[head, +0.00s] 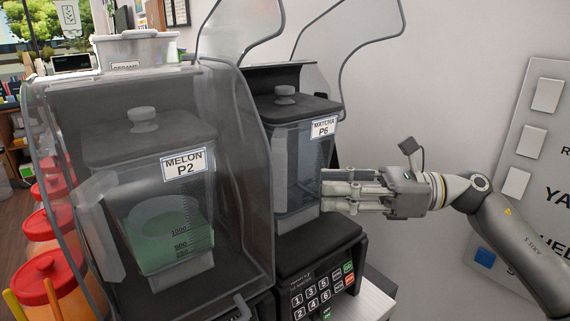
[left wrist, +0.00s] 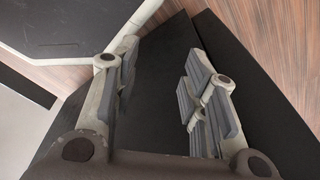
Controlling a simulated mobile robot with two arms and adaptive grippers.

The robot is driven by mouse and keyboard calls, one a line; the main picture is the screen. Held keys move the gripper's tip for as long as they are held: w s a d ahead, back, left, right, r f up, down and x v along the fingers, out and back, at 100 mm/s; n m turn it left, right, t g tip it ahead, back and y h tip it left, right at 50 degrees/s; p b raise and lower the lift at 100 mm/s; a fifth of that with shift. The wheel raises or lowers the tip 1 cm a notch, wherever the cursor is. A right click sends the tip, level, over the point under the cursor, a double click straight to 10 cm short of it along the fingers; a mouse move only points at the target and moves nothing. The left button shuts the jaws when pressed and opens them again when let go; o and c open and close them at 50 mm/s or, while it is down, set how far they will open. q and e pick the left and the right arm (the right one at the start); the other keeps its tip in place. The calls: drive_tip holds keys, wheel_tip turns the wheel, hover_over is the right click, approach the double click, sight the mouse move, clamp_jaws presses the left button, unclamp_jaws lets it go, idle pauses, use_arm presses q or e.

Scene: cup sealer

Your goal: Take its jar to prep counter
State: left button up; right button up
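A blender jar labelled MATCHA P6 (head: 296,160), clear with a dark lid, stands upright on the right blender base (head: 315,262), its cover raised. My right gripper (head: 324,188) is at the right side of this jar, fingers pointing left and overlapping its edge. I cannot tell whether the fingers touch or hold it. A second jar labelled MELON P2 (head: 150,190), with green contents at the bottom, stands inside a closed clear cover (head: 250,150) on the left. My left gripper (left wrist: 165,75) shows only in the left wrist view, open, with nothing between its fingers. The prep counter is not identifiable.
Red-lidded orange containers (head: 50,280) line the left side. A clear bin (head: 135,48) stands behind the left cover. A panel with white buttons (head: 535,140) is on the right wall. Dark flat surfaces (left wrist: 265,125) and wood grain lie beyond my left fingers.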

sight(280, 211)
drive_tip(key=a+p, duration=0.2)
drive_tip(key=a, duration=0.1)
drive_tip(key=a+p, duration=0.1)
drive_tip(key=a, duration=0.2)
drive_tip(key=a+r+p, duration=0.1)
drive_tip(key=a+p, duration=0.1)
drive_tip(key=a, duration=0.1)
drive_tip(key=shift+s+p, duration=0.2)
drive_tip(key=shift+p, duration=0.1)
drive_tip(key=shift+w+a+f, duration=0.1)
drive_tip(key=shift+a+f, duration=0.05)
drive_tip(key=shift+a, duration=0.15)
drive_tip(key=shift+d, duration=0.1)
clamp_jaws()
use_arm(q)
drive_tip(key=s+r, duration=0.3)
drive_tip(key=r, duration=0.3)
drive_tip(key=shift+s, duration=0.2)
